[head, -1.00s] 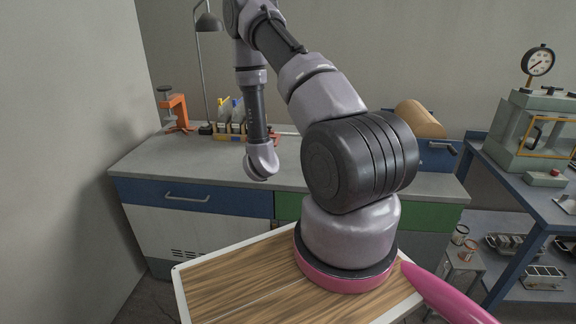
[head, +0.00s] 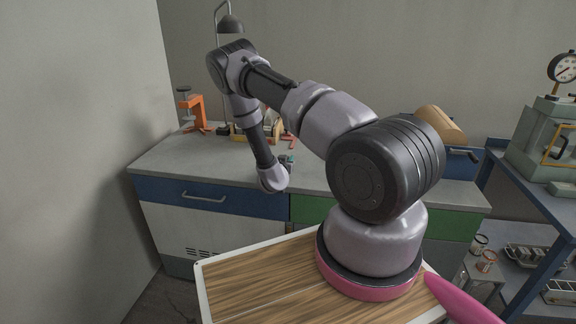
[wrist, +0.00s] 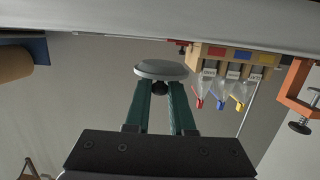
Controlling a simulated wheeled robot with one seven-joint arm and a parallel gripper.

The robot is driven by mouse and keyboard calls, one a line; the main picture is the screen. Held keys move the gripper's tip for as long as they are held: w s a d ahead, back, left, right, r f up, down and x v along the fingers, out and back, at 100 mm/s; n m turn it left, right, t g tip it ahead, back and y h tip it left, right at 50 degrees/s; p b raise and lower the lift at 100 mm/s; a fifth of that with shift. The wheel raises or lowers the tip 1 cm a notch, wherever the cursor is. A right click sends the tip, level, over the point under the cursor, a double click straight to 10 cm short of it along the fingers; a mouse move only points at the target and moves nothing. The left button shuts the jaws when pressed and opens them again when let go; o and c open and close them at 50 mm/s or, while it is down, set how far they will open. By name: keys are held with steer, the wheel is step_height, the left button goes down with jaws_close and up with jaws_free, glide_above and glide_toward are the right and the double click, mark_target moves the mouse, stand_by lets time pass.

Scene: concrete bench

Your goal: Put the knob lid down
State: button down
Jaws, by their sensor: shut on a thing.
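The knob lid (wrist: 160,69) is a pale grey disc with a dark knob, seen in the wrist view at the fingertips. My gripper (wrist: 161,90) has its two teal fingers shut on the knob, with the disc beyond the tips. The wrist picture is upside down, with the grey bench top along its upper edge. A strip of wall shows between the disc and the bench, so contact is not seen. In the head view my gripper (head: 287,160) is a small teal patch over the bench (head: 340,180), mostly hidden by my wrist; the lid cannot be made out there.
An orange clamp (head: 195,112) and a lamp (head: 229,25) stand at the bench's back left. A wooden rack (wrist: 209,56) holds bottles with coloured tips. A tan roll on a blue stand (head: 441,122) is at the back right. The bench's front left top looks clear.

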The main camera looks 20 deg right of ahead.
steer(key=shift+f, duration=1.25)
steer(key=shift+f, duration=0.15)
steer(key=c, duration=0.8)
jaws_free()
steer(key=shift+o, duration=0.2)
